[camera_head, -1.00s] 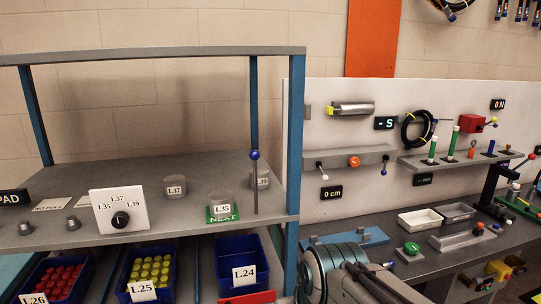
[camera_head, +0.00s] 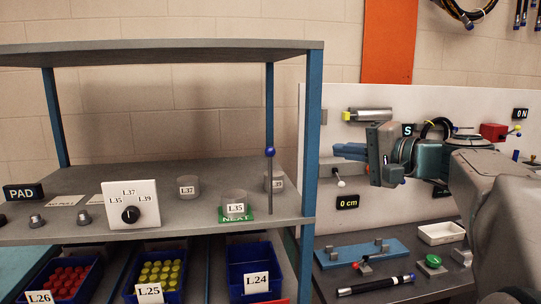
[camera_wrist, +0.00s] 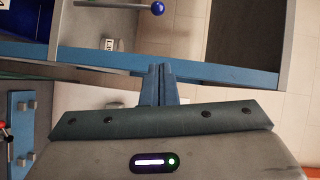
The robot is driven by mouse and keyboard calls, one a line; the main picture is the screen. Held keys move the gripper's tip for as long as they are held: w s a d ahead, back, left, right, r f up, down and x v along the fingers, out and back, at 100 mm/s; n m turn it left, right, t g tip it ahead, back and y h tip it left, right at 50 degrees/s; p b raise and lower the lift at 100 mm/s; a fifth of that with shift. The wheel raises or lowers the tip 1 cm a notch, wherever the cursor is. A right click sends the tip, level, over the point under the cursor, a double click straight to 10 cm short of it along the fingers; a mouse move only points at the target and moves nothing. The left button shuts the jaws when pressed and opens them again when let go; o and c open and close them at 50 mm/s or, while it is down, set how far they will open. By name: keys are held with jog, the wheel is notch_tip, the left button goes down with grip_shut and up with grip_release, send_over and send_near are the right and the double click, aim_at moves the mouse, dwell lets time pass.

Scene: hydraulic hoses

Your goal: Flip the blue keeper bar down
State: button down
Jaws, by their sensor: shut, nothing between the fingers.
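An upright grey rod with a blue ball on top (camera_head: 270,152), which looks like the keeper bar, stands at the right front of the shelf deck (camera_head: 215,226). In the wrist view its blue ball (camera_wrist: 157,8) and part of its rod show at the top edge. My gripper (camera_head: 338,152) is in front of the white panel, just right of the shelf's blue corner post (camera_head: 312,150), pointing left. Its fingers (camera_wrist: 158,68) are together and empty. The post shows between the fingers and the rod in the wrist view. The rod's foot is hard to make out.
Cylinders marked L35 (camera_head: 234,206) and L37 (camera_head: 187,187) stand on the deck, with L39 behind the rod. A white selector plate (camera_head: 130,206) is further left. Blue bins (camera_head: 248,268) sit below. A hose (camera_head: 375,285) lies on the bench. The shelf's top board (camera_head: 160,52) overhangs the deck.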

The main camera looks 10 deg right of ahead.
dwell(0.3)
jog(key=p+x, duration=0.3)
jog(key=x, duration=0.7)
jog(key=shift+w+a, duration=0.1)
jog(key=shift+a, duration=0.05)
jog(key=a, duration=0.1)
jog(key=a+p, duration=0.1)
jog(key=a, duration=0.1)
jog(key=shift+w+a+f, duration=0.25)
jog(key=shift+a+f, duration=0.05)
jog(key=shift+f, duration=0.1)
jog(key=shift+a, duration=0.1)
